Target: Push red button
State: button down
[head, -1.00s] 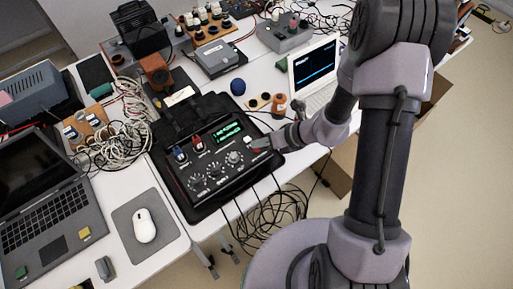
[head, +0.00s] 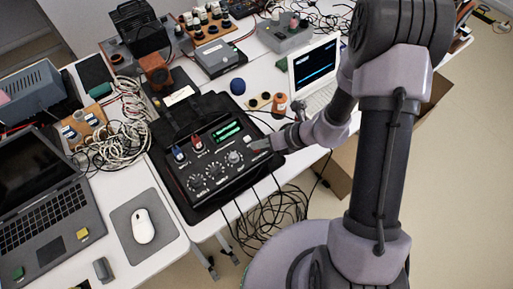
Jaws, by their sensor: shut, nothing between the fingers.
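A black test box (head: 222,172) with knobs, dials and a green display (head: 227,132) lies on a black mat or case on the white table. My gripper (head: 259,144) is shut and empty, with its tip at the right edge of the box's panel. A small dark red patch (head: 257,152) shows right beside the fingertips; it looks like the red button, largely hidden by the gripper. I cannot tell whether the tip touches it.
A small white laptop (head: 314,75), an orange spool (head: 279,104) and a blue knob (head: 237,86) lie behind the gripper. Tangled white cables (head: 112,140), a dark laptop (head: 42,205) and a mouse (head: 143,226) are at left. Black cables (head: 270,222) hang over the front edge.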

aim_at(259, 150)
jog(key=shift+f+b, duration=0.35)
jog(key=shift+f, duration=0.1)
dwell(0.3)
jog(key=shift+r+p, duration=0.85)
jog(key=shift+r, duration=0.15)
notch_tip(259, 150, up, 6)
jog(key=p, duration=0.5)
